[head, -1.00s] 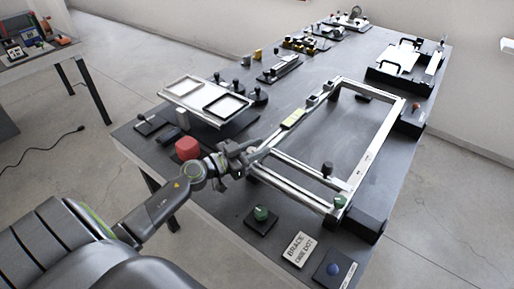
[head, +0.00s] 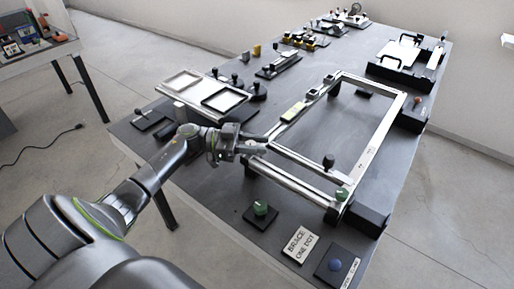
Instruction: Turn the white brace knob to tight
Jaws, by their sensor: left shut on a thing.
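A pale metal frame (head: 372,152) lies on the dark table, with a brace bar (head: 305,172) along its near side. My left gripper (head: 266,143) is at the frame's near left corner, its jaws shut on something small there. The white brace knob is not clearly visible; the jaws cover that spot, and its angle cannot be read. A card (head: 300,244) reading "BRACE ONE DOT" lies at the table's near edge. My right gripper is not in view.
A green knob (head: 261,208) on a black plate and a blue button (head: 335,265) flank the card. A black knob (head: 328,161) stands by the brace bar. A twin-window tray (head: 186,84) is behind my left arm. The frame's middle is bare table.

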